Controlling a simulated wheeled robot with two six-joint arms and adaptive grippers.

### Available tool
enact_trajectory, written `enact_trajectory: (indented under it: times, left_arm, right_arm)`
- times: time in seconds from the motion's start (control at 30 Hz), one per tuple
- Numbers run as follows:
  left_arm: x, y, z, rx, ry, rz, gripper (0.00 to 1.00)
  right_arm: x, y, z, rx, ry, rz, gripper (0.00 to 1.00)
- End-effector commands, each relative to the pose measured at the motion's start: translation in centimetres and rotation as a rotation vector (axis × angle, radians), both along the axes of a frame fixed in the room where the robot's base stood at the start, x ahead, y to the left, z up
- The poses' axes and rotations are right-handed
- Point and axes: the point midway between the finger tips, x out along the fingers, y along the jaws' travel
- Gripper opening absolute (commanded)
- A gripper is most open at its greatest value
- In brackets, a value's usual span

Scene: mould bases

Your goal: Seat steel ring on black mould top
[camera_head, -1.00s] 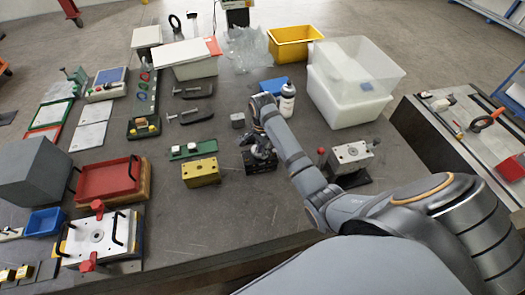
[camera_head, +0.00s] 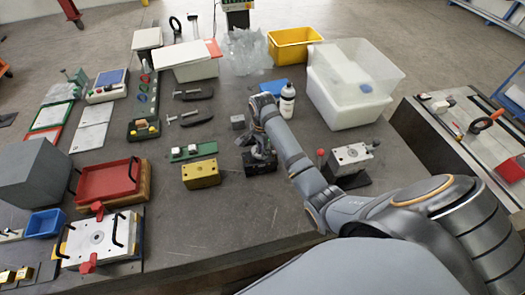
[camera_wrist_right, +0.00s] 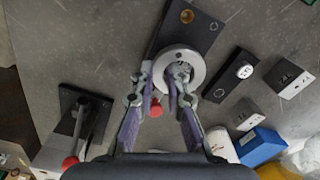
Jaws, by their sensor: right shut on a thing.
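The black mould top (camera_head: 259,168) is a dark block at the table's middle. In the right wrist view the black mould top (camera_wrist_right: 205,36) is a long dark block with a brass-coloured hole near its far end. The steel ring (camera_wrist_right: 199,70) is a light grey round piece over the near end of that block. My right gripper (camera_wrist_right: 163,78) is shut on the ring at its left side; one fingertip appears inside its opening. Whether the ring touches the block is unclear. In the head view my right gripper (camera_head: 258,143) hides the ring. My left gripper is out of view.
A yellow block (camera_head: 201,174) stands left of the black mould, with a green strip (camera_head: 194,150) behind it. A small grey cube (camera_head: 238,122) is behind. A steel block with a red knob (camera_head: 351,156) stands right. The table in front is clear.

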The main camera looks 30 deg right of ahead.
Motion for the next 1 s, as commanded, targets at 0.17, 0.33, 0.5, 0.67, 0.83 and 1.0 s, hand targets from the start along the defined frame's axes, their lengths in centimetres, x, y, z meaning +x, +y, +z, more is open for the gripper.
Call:
enact_trajectory:
  times: [0.17, 0.33, 0.5, 0.67, 0.83, 1.0]
  left_arm:
    - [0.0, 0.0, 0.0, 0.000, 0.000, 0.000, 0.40]
    - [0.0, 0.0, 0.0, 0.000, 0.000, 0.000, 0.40]
    - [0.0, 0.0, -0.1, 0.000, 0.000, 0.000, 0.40]
    - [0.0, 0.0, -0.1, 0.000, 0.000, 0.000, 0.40]
    - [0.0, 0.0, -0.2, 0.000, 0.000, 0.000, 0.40]
    - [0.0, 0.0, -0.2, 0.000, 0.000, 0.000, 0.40]
  right_arm:
    - [0.0, 0.0, 0.0, 0.000, -0.001, 0.000, 0.00]
    - [0.0, 0.0, 0.0, 0.000, -0.001, 0.000, 0.00]
    - [0.0, 0.0, -0.3, 0.000, -0.001, 0.000, 0.00]
    - [0.0, 0.0, -0.6, 0.000, 0.000, 0.000, 0.00]
    - [0.0, 0.0, -0.9, 0.000, 0.000, 0.000, 0.00]
    - [0.0, 0.0, -1.2, 0.000, -0.001, 0.000, 0.00]
